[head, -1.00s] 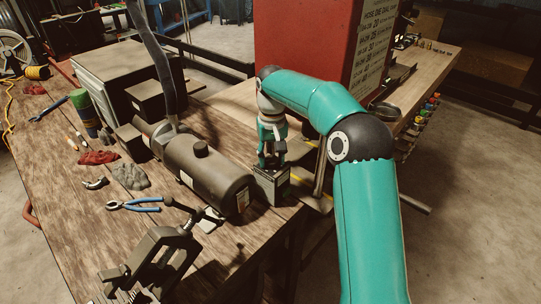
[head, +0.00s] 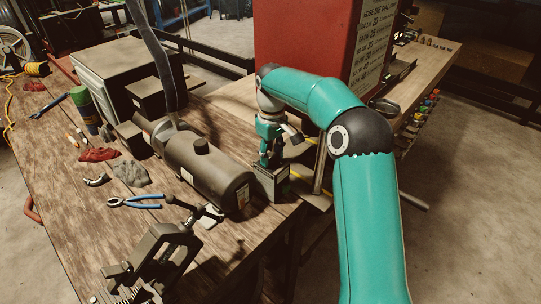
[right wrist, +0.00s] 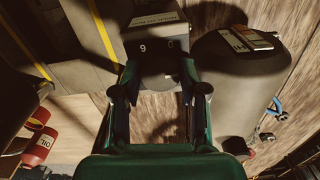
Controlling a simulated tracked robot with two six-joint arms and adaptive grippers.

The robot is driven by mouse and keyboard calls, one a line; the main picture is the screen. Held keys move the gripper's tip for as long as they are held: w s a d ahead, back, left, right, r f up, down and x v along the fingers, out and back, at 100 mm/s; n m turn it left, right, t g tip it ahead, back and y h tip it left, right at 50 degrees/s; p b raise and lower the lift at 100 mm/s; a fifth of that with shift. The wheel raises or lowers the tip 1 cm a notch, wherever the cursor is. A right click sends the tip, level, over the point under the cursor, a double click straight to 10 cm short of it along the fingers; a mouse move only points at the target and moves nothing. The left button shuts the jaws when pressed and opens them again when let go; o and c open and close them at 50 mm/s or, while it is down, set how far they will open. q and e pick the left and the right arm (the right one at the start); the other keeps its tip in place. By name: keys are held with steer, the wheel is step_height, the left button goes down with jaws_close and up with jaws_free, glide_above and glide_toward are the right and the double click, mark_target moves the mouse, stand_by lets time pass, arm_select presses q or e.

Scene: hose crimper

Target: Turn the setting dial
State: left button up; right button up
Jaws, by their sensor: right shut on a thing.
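A small grey box (head: 271,184) stands at the bench edge, beside the dark cylinder. My right gripper (head: 270,160) points down onto its top. My left gripper is in neither view.
A dark cylinder (head: 210,170) lies close left of the box. A red cabinet (head: 300,45) with a printed chart (head: 372,45) stands behind. Blue-handled pliers (head: 135,202) and a dark vise (head: 155,262) are on the bench (head: 60,190) to the left.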

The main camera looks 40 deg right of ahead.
mark_target(271, 156)
steer(key=shift+w, duration=0.1)
steer(key=o, duration=1.1)
steer(key=shift+o, duration=0.2)
steer(key=shift+r, duration=0.1)
step_height(271, 156, up, 12)
stand_by(0.3)
